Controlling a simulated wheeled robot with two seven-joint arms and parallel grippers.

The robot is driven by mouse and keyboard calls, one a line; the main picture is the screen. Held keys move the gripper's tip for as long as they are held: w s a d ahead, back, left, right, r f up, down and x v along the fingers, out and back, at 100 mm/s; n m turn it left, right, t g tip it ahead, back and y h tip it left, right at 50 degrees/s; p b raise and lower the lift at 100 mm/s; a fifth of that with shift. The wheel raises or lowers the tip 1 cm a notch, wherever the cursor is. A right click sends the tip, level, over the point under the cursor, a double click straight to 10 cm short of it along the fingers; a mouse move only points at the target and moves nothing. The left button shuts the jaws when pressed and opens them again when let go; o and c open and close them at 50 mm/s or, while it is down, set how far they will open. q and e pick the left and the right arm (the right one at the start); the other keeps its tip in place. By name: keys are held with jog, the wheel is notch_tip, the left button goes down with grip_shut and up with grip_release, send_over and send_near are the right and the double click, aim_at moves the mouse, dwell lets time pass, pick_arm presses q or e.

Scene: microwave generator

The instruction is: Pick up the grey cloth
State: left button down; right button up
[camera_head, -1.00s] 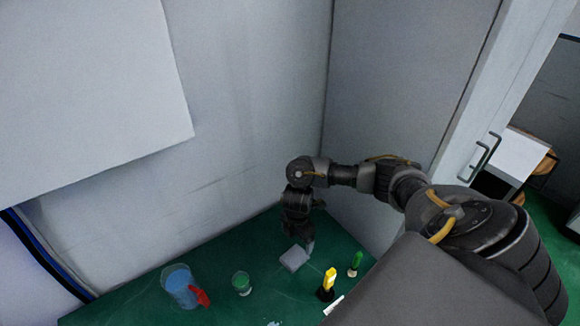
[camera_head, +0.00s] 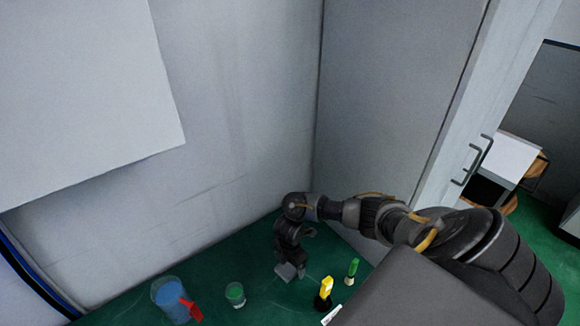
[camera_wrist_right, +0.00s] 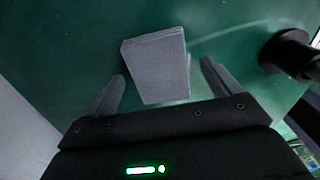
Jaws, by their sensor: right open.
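The grey cloth (camera_wrist_right: 158,68) is a folded, roughly rectangular block on the green surface (camera_wrist_right: 85,35). In the right wrist view it lies between the two fingers of my right gripper (camera_wrist_right: 164,88), which is open. My left gripper is in neither view.
On the green table left of the cloth stand a blue cup (camera_head: 170,300) with a red item (camera_head: 191,309) and a small glass with green in it (camera_head: 235,294). To the right are a yellow-and-black object (camera_head: 325,291) and a green-topped one (camera_head: 352,271). Walls close the back.

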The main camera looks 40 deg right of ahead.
aim_at(288, 266)
jog(key=c, duration=1.1)
jog(key=shift+o, duration=0.2)
jog(key=shift+r, duration=0.55)
jog(key=r, duration=0.2)
jog(key=shift+a+r+p, duration=0.25)
jog(key=shift+r+p, duration=0.05)
jog(key=shift+r, duration=0.05)
jog(key=s+a+r+p, duration=0.1)
jog(key=a+r+p, duration=0.1)
jog(key=a+r, duration=0.2)
jog(key=s+a+r+p, duration=0.2)
jog(key=a+r, duration=0.3)
jog(key=a, duration=0.4)
jog(key=shift+s+p, duration=0.25)
jog(key=shift+p, duration=0.3)
jog(key=shift+r, duration=0.1)
